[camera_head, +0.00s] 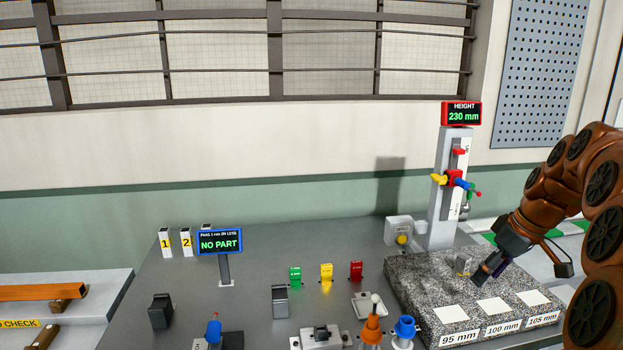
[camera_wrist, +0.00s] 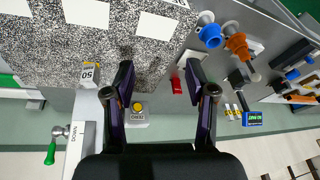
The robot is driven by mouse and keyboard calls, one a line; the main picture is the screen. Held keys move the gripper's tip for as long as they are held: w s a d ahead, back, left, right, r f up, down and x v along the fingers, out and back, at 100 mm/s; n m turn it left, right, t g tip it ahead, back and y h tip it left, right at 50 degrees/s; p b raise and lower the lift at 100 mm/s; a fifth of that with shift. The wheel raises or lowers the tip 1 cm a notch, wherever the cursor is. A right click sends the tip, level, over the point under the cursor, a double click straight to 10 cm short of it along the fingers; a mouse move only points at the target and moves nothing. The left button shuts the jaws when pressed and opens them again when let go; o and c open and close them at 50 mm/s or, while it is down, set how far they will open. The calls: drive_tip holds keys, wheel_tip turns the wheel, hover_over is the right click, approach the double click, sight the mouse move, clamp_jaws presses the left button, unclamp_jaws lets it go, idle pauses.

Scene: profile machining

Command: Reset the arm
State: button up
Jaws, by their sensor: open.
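My arm (camera_head: 590,190) is brown and reaches in from the right in the head view. My gripper (camera_head: 492,272) hangs above the speckled granite plate (camera_head: 420,285), near its back part. In the wrist view my gripper (camera_wrist: 160,72) has its two dark fingers spread wide apart, with nothing between them. A small block marked 50 (camera_wrist: 89,76) stands on the granite plate to the left of the fingers in the wrist view. In the head view a small block (camera_head: 463,265) shows just left of the gripper.
A height gauge (camera_head: 440,215) with a display reading 230 mm (camera_head: 461,115) stands behind the granite plate. Blue (camera_head: 404,330) and orange (camera_head: 371,330) cones, small colored blocks and a NO PART sign (camera_head: 219,243) occupy the grey table.

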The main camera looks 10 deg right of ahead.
drive_tip(key=s+a+f+g, duration=0.1)
drive_tip(key=s+a, duration=0.2)
drive_tip(key=a, duration=0.4)
drive_tip(key=s+a+f+m+g, duration=0.1)
drive_tip(key=s+a, duration=0.1)
drive_tip(key=a, duration=0.4)
drive_tip(key=s+a+f+g, duration=0.1)
drive_tip(key=s+a, duration=0.2)
drive_tip(key=a, duration=0.4)
drive_tip(key=s+a+f+m+g+h, duration=0.1)
drive_tip(key=s+a+f, duration=0.3)
drive_tip(key=s, duration=0.5)
drive_tip(key=s+a+f+m+h, duration=0.1)
drive_tip(key=s+a+f, duration=0.2)
drive_tip(key=s, duration=0.6)
drive_tip(key=shift+s+a+f+m+g, duration=0.4)
drive_tip(key=shift+f, duration=0.2)
